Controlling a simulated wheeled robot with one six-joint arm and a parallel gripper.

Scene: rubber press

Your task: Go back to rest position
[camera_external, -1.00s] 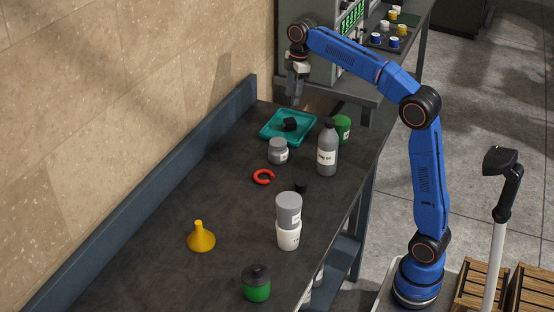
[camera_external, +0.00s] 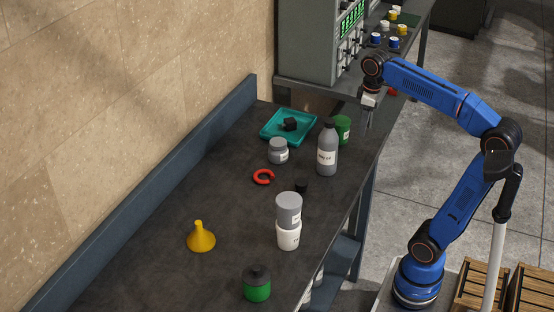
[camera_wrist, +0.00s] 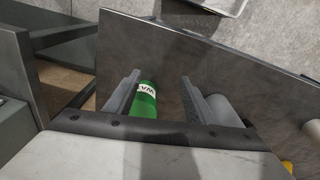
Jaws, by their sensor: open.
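My gripper (camera_external: 368,117) hangs from the blue arm at the right edge of the dark workbench (camera_external: 200,190), pointing down. It is open, with nothing between its fingers. In the wrist view its two fingers (camera_wrist: 158,97) stand apart. The green container (camera_external: 343,129) stands on the bench just left of my gripper in the external view. It also shows in the wrist view (camera_wrist: 145,101), below and between the fingers, apart from them.
A grey bottle (camera_external: 327,150) stands beside the green container. A teal tray (camera_external: 268,130) holds a black object. A grey jar, red ring, yellow funnel (camera_external: 201,238), stacked containers and a green jar stand along the bench. A grey machine (camera_external: 305,40) is behind. Open floor lies right.

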